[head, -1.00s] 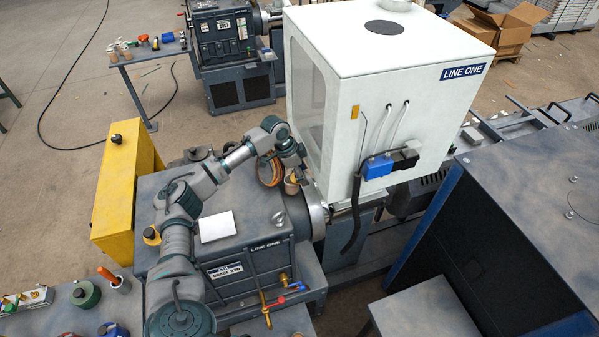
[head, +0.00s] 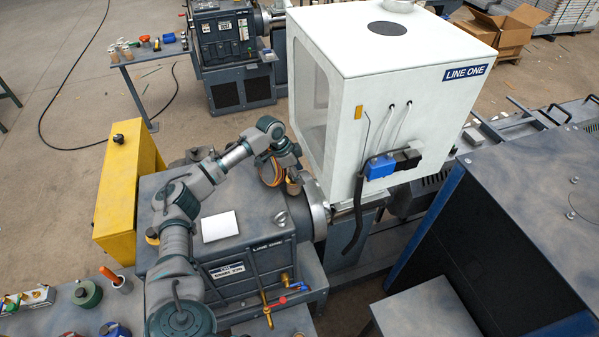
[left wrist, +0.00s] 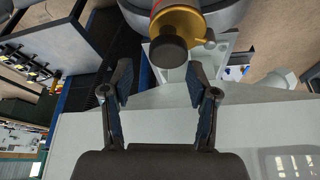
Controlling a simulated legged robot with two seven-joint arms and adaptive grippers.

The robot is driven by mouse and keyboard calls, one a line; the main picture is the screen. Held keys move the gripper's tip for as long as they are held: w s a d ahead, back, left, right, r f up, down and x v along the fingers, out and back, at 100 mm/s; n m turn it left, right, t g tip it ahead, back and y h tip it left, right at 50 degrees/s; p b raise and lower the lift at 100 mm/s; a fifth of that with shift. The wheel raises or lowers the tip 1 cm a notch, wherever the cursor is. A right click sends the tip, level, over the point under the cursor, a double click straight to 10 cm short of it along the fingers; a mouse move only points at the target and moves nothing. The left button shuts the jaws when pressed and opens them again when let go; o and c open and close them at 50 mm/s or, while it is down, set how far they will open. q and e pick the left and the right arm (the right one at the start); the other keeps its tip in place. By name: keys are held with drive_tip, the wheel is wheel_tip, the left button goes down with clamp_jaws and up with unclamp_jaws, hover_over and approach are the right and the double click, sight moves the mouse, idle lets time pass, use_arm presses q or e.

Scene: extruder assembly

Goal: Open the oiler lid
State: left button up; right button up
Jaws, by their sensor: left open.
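The oiler (left wrist: 177,22) shows at the top of the left wrist view as a brass body with a red band. Its dark round lid (left wrist: 168,50) faces the camera and appears closed. In the head view the small brass oiler (head: 293,187) stands by the right end of the grey machine housing. My left gripper (left wrist: 160,82) is open and empty, its two fingers apart on either side below the lid in the picture. In the head view my left gripper (head: 289,161) is just above the oiler, with its fingers hard to make out. My right gripper is not in view.
The white LINE ONE cabinet (head: 400,75) stands close to the right of my left gripper. An orange cable loop (head: 268,172) is beside the oiler. A white plate (head: 220,226) lies on the housing (head: 255,215). A yellow box (head: 122,185) stands at left.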

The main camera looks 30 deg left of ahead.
use_arm(q)
drive_tip(key=shift+w+a+r, duration=0.1)
drive_tip(key=shift+a+r, duration=0.1)
drive_tip(key=v, duration=0.5)
drive_tip(key=shift+w+a+f, duration=0.1)
drive_tip(key=shift+a+f, duration=0.05)
drive_tip(key=shift+a, duration=0.25)
wheel_tip(320, 180, up, 6)
drive_tip(key=s, duration=0.1)
drive_tip(key=shift+s+a, duration=0.25)
drive_tip(key=shift+s, duration=0.1)
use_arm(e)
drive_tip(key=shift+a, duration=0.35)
use_arm(q)
drive_tip(key=shift+a, duration=0.1)
